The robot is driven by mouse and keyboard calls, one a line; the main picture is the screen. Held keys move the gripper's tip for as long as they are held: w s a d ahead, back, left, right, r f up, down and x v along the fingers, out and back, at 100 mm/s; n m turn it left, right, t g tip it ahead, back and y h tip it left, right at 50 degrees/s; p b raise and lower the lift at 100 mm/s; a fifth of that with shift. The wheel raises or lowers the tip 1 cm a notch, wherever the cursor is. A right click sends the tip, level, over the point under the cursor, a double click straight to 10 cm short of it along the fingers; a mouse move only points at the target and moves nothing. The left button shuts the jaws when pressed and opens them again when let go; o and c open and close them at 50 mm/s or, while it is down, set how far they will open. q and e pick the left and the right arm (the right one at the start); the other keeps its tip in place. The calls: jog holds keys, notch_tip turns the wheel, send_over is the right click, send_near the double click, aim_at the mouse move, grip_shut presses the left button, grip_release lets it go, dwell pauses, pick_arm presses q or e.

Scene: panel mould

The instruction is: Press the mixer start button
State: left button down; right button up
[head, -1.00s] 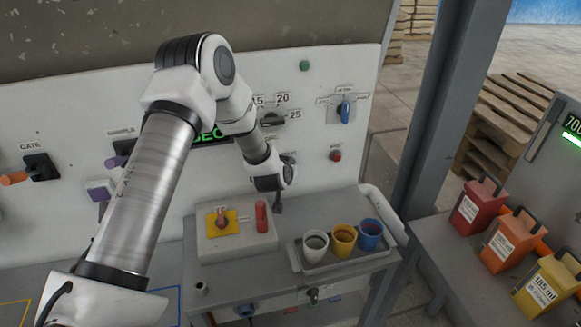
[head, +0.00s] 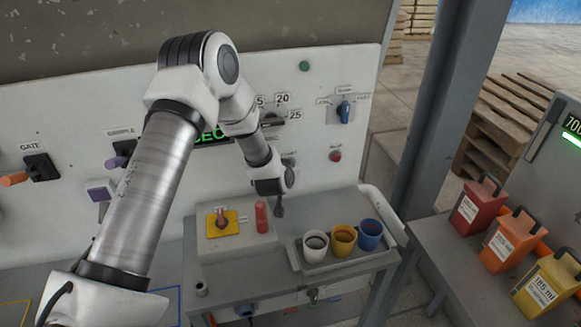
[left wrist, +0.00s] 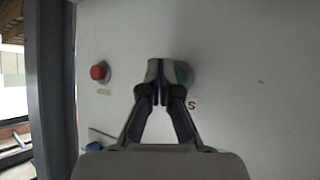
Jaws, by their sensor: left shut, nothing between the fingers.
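The mixer start button, a green button (left wrist: 184,74), shows on the white panel in the left wrist view, partly covered by my fingertips. A white label (left wrist: 193,104) with a letter S sits below it in that view. My left gripper (left wrist: 159,86) is shut and empty, its fingertips overlapping the button's left side in the picture. I cannot tell whether they touch it. In the head view my left arm reaches across the panel, its wrist low in front of it; the green button there is hidden behind the arm. My right gripper is not in view.
A red button (head: 335,156) and a blue selector (head: 345,111) are to the right on the panel. Below stand a yellow-based red switch (head: 222,222), a red cylinder (head: 262,217) and a tray (head: 349,259) with three cups. A grey post (head: 437,110) rises to the right.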

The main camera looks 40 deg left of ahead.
pick_arm(q)
jog(key=s+d, duration=0.3)
jog(key=d, duration=0.1)
jog(key=shift+s, duration=0.2)
dwell(0.4)
jog(key=shift+a, duration=0.1)
dwell(0.6)
